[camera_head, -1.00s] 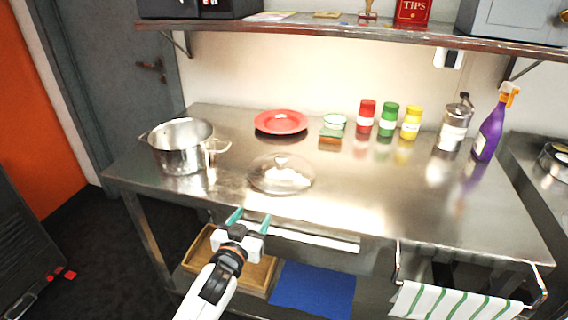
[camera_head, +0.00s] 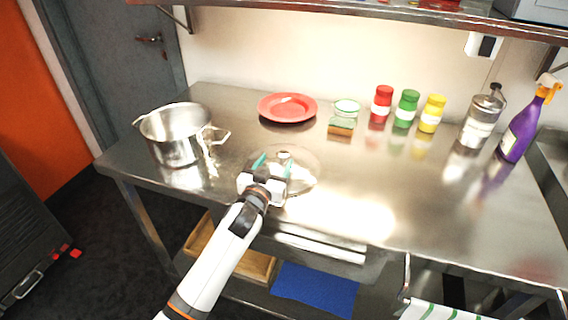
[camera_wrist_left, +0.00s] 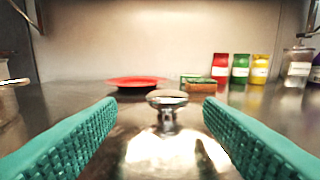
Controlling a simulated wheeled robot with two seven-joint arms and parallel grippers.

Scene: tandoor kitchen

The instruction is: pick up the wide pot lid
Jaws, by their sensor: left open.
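My right gripper is not in view.
A steel pot (camera_head: 176,148) stands open to the left. A red plate (camera_head: 287,107) lies behind the lid, with a sponge (camera_head: 341,127) and small bowl to its right. Red, green and yellow jars (camera_head: 405,109), a metal-topped dispenser (camera_head: 482,121) and a purple spray bottle (camera_head: 523,132) stand farther right.

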